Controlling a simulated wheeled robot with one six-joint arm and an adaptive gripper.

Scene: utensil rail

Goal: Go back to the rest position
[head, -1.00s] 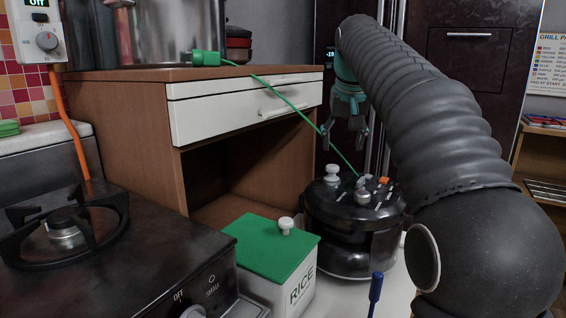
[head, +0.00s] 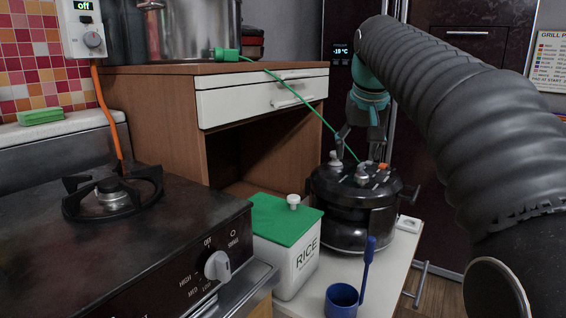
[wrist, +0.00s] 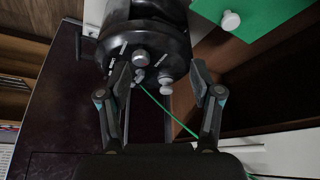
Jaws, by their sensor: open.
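My gripper (head: 358,148) is open with nothing between its fingers. In the head view it hangs just above the lid of a black cooker (head: 350,228), which has grey knobs and an orange part on top. In the wrist view the spread fingers (wrist: 161,82) frame the near side of the cooker's lid (wrist: 150,45). A green cable (head: 310,108) runs from a green plug (head: 228,55) to the lid area. Whether the fingers touch the lid cannot be told.
A green-lidded rice box (head: 288,218) stands left of the cooker, and a blue cup (head: 342,297) in front. A stove (head: 150,235) is at left. A wooden cabinet (head: 158,130) carries a steel pot (head: 185,30). A dark fridge (head: 455,125) stands behind.

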